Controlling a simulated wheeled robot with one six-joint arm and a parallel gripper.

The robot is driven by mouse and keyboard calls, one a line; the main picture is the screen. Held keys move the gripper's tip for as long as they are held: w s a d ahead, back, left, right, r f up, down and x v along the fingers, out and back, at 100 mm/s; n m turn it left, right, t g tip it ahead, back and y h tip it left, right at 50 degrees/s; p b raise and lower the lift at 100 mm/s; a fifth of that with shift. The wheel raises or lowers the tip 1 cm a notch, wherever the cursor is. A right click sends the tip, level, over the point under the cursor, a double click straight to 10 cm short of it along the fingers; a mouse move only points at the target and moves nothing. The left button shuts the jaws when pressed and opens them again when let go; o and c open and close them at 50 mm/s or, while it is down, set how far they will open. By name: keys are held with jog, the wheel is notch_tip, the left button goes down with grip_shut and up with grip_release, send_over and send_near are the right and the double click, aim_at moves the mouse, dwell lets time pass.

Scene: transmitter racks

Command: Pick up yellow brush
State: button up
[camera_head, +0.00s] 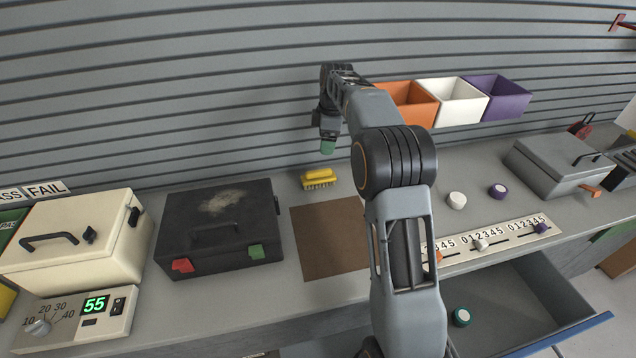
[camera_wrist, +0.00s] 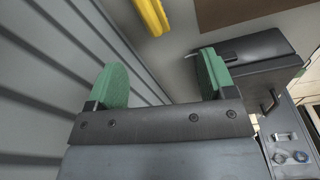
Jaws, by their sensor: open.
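The yellow brush (camera_head: 318,178) lies on the grey bench near the back wall, just behind a brown mat (camera_head: 329,240). Its bristles face down in the head view. My gripper (camera_head: 328,146) hangs above the bench near the wall, a little above and behind the brush in the picture. In the wrist view my gripper (camera_wrist: 160,80) has its two green fingertips wide apart with nothing between them. The yellow brush (camera_wrist: 153,15) shows at the top edge there, beyond the fingertips and partly cut off.
A dusty black case (camera_head: 222,225) stands left of the mat, with a cream case (camera_head: 75,240) farther left. Orange, white and purple bins (camera_head: 455,100) hang on the slatted wall at right. An open drawer (camera_head: 520,310) juts out at front right. The mat is bare.

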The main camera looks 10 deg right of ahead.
aim_at(318, 177)
jog(key=w+f, duration=0.1)
jog(key=f, duration=0.3)
jog(key=w+f+n, duration=0.1)
jog(key=f, duration=0.2)
jog(key=w+f+n, duration=0.1)
jog(key=f, duration=0.3)
jog(key=shift+a+f, duration=0.3)
jog(key=shift+a, duration=0.1)
jog(key=shift+a+f+p, duration=0.15)
jog(key=shift+f+p, duration=0.1)
jog(key=shift+f, duration=0.75)
jog(key=shift+a+f+p, duration=0.2)
jog(key=shift+f, duration=0.85)
jog(key=shift+a+f+p, duration=0.15)
jog(key=shift+f+p, duration=0.1)
jog(key=shift+f, duration=0.75)
jog(key=shift+c, duration=0.4)
jog(key=c, duration=0.9)
jog(key=shift+r, duration=0.1)
jog(key=shift+c, duration=0.2)
notch_tip(318, 177, up, 10)
jog(key=shift+f+b, duration=0.1)
jog(key=shift+b, duration=0.6)
